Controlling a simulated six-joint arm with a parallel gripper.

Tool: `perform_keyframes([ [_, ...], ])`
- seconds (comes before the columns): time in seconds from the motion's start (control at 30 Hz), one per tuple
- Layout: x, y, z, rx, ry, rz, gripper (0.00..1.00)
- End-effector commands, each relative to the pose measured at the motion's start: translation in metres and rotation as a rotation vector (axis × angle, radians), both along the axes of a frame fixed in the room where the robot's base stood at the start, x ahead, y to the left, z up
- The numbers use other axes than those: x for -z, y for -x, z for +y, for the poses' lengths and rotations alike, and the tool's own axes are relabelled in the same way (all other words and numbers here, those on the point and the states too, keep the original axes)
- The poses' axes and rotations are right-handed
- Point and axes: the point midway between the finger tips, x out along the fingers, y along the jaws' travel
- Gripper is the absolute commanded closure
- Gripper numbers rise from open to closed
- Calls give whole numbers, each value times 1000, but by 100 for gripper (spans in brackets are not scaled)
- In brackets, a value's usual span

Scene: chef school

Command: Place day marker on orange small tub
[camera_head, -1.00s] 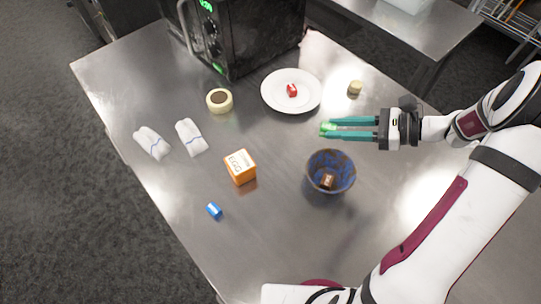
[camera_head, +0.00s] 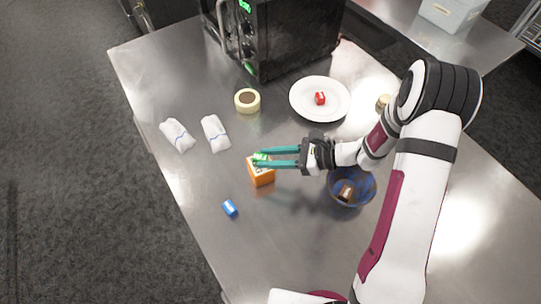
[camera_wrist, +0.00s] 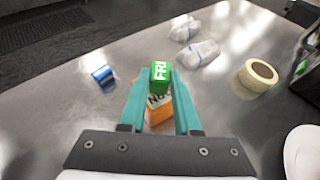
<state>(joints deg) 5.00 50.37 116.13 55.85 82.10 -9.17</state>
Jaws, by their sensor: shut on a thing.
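The day marker is a small green block reading "FRI" (camera_wrist: 160,73); it also shows in the head view (camera_head: 261,156). My gripper (camera_head: 259,158) is shut on it, with the block between the teal fingertips. The orange small tub (camera_head: 262,177) stands on the table with a white lettered top. In the wrist view the tub (camera_wrist: 158,115) shows between the fingers, below the green block. The block appears over the tub's far edge in the head view; I cannot tell whether they touch. The fingers hide part of the tub's top.
A blue bowl (camera_head: 366,198) holding a brown block sits under my wrist. A white plate (camera_head: 337,108) with a red block (camera_head: 320,98), a tape roll (camera_head: 247,108), two rolled cloths (camera_head: 177,136) and a blue block (camera_head: 230,208) lie around. The front left table area is clear.

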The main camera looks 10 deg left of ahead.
Motion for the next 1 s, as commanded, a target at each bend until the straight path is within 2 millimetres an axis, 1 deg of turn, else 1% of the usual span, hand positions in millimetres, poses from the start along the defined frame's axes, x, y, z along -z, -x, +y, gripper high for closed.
perform_keyframes([
  [0.33,5,-1,-1,1,0,-1,100],
  [0.37,5,-1,-1,1,0,-2,65],
  [0.5,4,-1,-1,1,0,-2,40],
  [0.53,4,-1,-1,1,0,-2,39],
  [0.77,4,-1,-1,1,0,-1,39],
  [0.83,1,-1,-1,1,0,-3,39],
  [0.93,-5,-2,-16,5,-1,-3,39],
  [1.0,-11,-2,-32,7,0,-4,39],
])
